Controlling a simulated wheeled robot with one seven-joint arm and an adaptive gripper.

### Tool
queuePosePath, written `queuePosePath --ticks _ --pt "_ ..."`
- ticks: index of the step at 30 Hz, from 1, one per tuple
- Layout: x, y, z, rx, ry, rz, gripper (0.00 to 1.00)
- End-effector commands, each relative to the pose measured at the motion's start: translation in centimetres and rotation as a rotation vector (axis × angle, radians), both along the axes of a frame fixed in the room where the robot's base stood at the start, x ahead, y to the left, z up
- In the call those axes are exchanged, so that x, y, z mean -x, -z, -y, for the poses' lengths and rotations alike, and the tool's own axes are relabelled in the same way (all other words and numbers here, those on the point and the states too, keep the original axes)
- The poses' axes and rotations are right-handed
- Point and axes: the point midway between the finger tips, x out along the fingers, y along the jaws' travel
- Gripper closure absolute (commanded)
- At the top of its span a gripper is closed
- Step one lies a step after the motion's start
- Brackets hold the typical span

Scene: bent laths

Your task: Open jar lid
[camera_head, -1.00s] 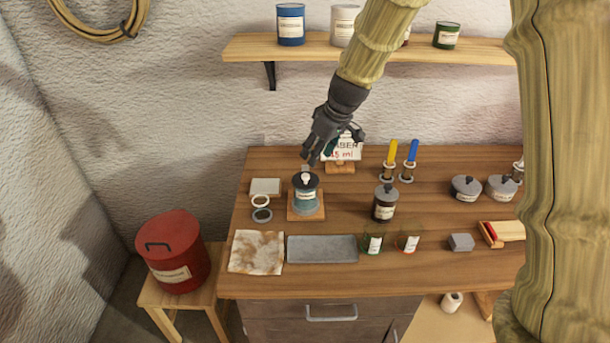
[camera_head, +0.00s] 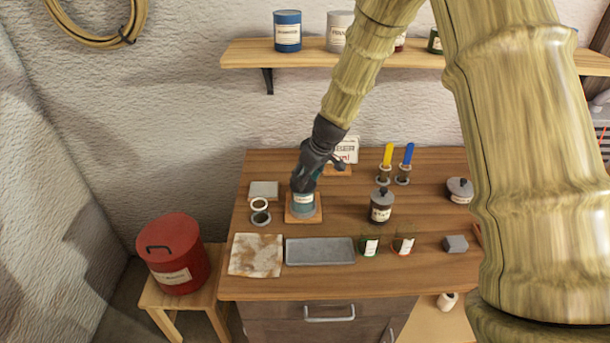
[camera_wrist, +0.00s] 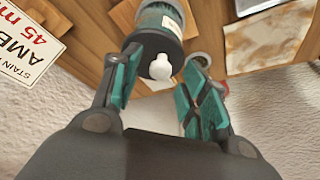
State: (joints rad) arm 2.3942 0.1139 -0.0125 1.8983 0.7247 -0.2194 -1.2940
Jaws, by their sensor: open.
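The teal jar (camera_head: 303,205) with a paper label stands upright on a small square wooden board (camera_head: 316,217) on the bench. In the wrist view the jar (camera_wrist: 160,12) shows at the top, with its dark lid (camera_wrist: 152,42) and the lid's pale knob (camera_wrist: 161,68) between my fingers. My gripper (camera_wrist: 160,92) is open, with one teal-padded finger on each side of the lid and knob. Gaps show between the fingers and the knob. In the head view my gripper (camera_head: 304,183) is over the jar and hides its lid.
A dark jar (camera_head: 381,207) stands right of the teal jar. A grey tray (camera_head: 320,251), a stained cloth (camera_head: 256,255) and two small glasses (camera_head: 403,244) lie in front. A sign (camera_head: 345,152) stands behind, close to my gripper.

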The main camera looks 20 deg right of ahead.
Motion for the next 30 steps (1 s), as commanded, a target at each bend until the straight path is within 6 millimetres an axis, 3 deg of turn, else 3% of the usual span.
queuePosePath --ticks 14,21,30 --pt "-0.26 0.69 -0.12 0.0 0.001 0.001 0.56" --pt "-0.25 0.69 -0.12 0.0 0.001 0.0 1.0" --pt "-0.22 0.72 0.06 0.0 -0.006 0.001 1.0"
